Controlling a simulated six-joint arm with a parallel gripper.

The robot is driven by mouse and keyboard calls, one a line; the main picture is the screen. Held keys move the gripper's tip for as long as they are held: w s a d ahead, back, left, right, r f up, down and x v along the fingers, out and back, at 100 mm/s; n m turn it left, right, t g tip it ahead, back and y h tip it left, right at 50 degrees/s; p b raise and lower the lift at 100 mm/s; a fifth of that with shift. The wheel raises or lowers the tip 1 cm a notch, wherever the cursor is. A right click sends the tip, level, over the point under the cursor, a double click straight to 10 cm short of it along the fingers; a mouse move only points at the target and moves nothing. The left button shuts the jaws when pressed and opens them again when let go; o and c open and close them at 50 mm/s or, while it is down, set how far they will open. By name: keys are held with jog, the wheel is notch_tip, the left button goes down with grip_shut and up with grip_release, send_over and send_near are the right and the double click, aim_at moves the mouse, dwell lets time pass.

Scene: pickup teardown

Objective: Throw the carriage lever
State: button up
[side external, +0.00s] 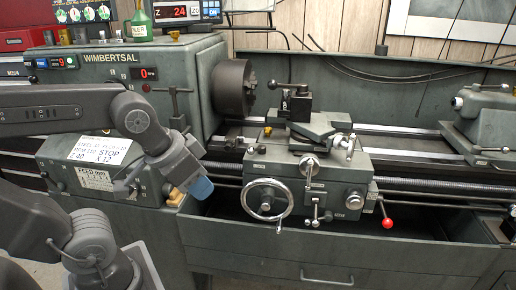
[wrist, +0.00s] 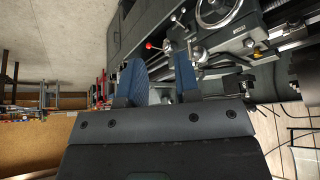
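The lathe carriage (side external: 335,190) stands right of the chuck. A lever with a red ball knob (side external: 387,222) hangs from the right end of its apron; the red knob (wrist: 149,45) also shows in the wrist view, beyond the fingers. I cannot tell which one is the carriage lever. My gripper (side external: 199,188) has blue fingertips and points down and right, left of the handwheel and apart from it. In the wrist view the two fingers (wrist: 160,78) stand apart with nothing between them.
The headstock (side external: 130,75) with its chuck (side external: 233,88) is behind my arm. The tailstock (side external: 482,118) is at the right. Feed rods (side external: 440,196) run along the bed above a chip tray (side external: 320,240). Open space lies in front of the apron.

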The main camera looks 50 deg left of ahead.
jog(key=shift+n+g+y, duration=0.4)
jog(key=shift+n+y, duration=0.1)
jog(key=shift+y, duration=0.3)
jog(key=w+a, duration=0.1)
jog(key=w, duration=0.1)
jog(key=w+a+r, duration=0.1)
jog(key=w, duration=0.1)
jog(key=w+a, duration=0.1)
jog(key=w, duration=0.2)
jog(key=shift+r, duration=0.4)
grip_shut()
jog(key=w+a+f+n+y, duration=0.1)
jog(key=w+a+f, duration=0.1)
jog(key=w, duration=0.5)
jog(key=w+a+f+n+g+y, duration=0.1)
jog(key=w+a+f+y, duration=0.1)
jog(key=w+a, duration=0.3)
jog(key=w+a+f+g+y, duration=0.1)
jog(key=w+a, duration=0.2)
jog(key=w, duration=0.5)
jog(key=shift+w+a+f+n+y, duration=0.15)
jog(key=shift+w+f+n+y, duration=0.15)
jog(key=shift+w+f+n, duration=0.1)
